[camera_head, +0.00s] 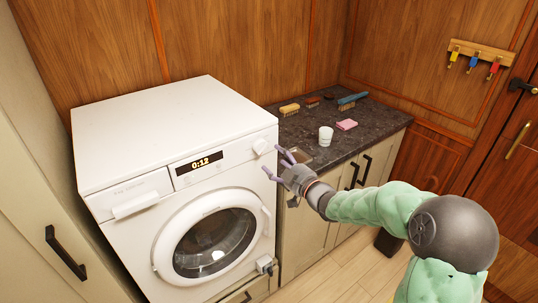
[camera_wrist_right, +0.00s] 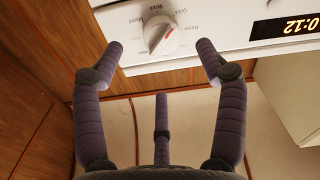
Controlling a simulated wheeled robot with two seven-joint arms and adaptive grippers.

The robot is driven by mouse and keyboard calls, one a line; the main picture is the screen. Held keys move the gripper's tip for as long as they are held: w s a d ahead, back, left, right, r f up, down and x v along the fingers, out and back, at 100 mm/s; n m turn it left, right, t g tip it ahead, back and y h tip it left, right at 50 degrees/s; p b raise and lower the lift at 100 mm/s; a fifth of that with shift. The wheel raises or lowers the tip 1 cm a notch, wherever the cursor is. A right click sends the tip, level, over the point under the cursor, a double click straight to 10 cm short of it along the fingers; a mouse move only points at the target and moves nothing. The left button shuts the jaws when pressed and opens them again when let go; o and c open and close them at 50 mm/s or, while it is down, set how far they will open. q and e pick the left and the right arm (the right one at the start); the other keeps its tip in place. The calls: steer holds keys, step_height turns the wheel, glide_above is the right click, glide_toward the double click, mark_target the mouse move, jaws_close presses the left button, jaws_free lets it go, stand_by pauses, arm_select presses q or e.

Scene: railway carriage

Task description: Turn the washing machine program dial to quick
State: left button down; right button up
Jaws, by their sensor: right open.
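The white washing machine (camera_head: 150,130) stands at the left in the head view, its display (camera_head: 199,162) reading 0:12. Its program dial (camera_head: 261,147) is a white knob at the upper right of the front panel. My left gripper is out of view.
A dark countertop (camera_head: 370,130) right of the machine holds brushes (camera_head: 351,100), a white cup (camera_head: 325,136) and a pink sponge (camera_head: 346,124). The round door (camera_head: 213,243) is below the dial. A key rack (camera_head: 480,53) hangs on the wooden wall.

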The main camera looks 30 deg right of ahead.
steer(key=s, duration=0.5)
steer(key=shift+d, duration=0.2)
steer(key=shift+w+f, duration=0.1)
steer(key=shift+f, duration=0.05)
steer(key=a+f+m+g, duration=0.25)
steer(key=a+f, duration=0.25)
steer(key=f, duration=0.5)
steer(key=a+f+m+g, duration=0.1)
steer(key=a+f+g, duration=0.3)
steer(key=f, duration=0.6)
steer(key=a+f+m+g, duration=0.2)
steer(key=a+f, duration=0.3)
steer(key=f, duration=0.5)
steer(key=s+a+f+m+g+y, duration=0.1)
steer(key=s+a+f+g, duration=0.3)
steer(key=s+a+f, duration=0.4)
steer(key=s+a+f+m+g+y, duration=0.1)
steer(key=s+a+f+g, duration=0.4)
steer(key=s, duration=0.9)
step_height(320, 180, down, 4)
steer(key=a, duration=0.2)
steer(key=shift+a, duration=0.4)
